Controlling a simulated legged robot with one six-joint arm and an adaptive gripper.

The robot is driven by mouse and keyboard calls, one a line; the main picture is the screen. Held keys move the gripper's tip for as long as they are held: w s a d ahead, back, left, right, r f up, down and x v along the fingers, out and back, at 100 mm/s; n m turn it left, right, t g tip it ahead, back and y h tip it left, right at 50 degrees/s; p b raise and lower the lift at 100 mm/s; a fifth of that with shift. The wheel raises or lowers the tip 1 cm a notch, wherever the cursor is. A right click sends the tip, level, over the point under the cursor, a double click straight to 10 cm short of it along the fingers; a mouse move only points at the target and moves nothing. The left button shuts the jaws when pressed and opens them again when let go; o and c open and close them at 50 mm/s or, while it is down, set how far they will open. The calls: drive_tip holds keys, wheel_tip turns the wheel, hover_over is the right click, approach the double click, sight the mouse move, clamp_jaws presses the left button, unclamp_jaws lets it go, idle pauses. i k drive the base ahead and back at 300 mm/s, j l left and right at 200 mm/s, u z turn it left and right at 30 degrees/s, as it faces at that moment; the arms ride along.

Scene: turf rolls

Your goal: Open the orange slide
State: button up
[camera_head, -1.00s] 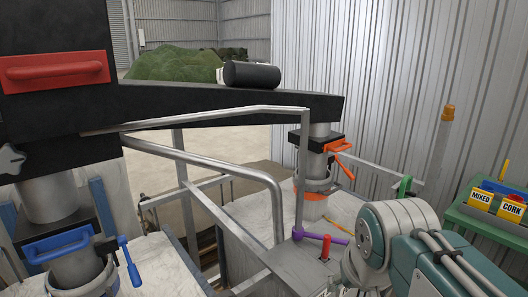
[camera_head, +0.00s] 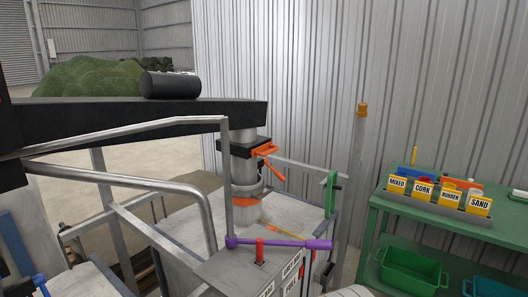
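The orange slide (camera_head: 264,150) has an orange handle on a dark plate. It crosses the grey vertical spout (camera_head: 243,172) under the end of the long black beam. I cannot tell how far the plate is pushed in. An orange lever (camera_head: 271,170) hangs just below it. An orange band (camera_head: 245,201) circles the spout lower down, above a pale bag top. My gripper is not in view; only a small pale part of my arm shows at the bottom edge.
A grey rail (camera_head: 208,213) and a post stand in front of the spout. A purple bar (camera_head: 280,243) and red lever (camera_head: 260,249) sit on a grey box. A green bench (camera_head: 390,208) with labelled yellow boxes is at right. A corrugated wall is behind.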

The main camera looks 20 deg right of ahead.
sight(259, 151)
drive_tip(key=l+u, duration=0.1)
drive_tip(key=l, duration=0.5)
drive_tip(key=l+u, duration=0.1)
drive_tip(key=l, duration=0.55)
drive_tip(key=i+l, duration=0.1)
drive_tip(key=l, duration=0.55)
drive_tip(key=i+u, duration=0.15)
drive_tip(key=i, duration=0.25)
drive_tip(key=i+l+u, duration=0.1)
drive_tip(key=i, duration=0.3)
drive_tip(key=l, duration=0.1)
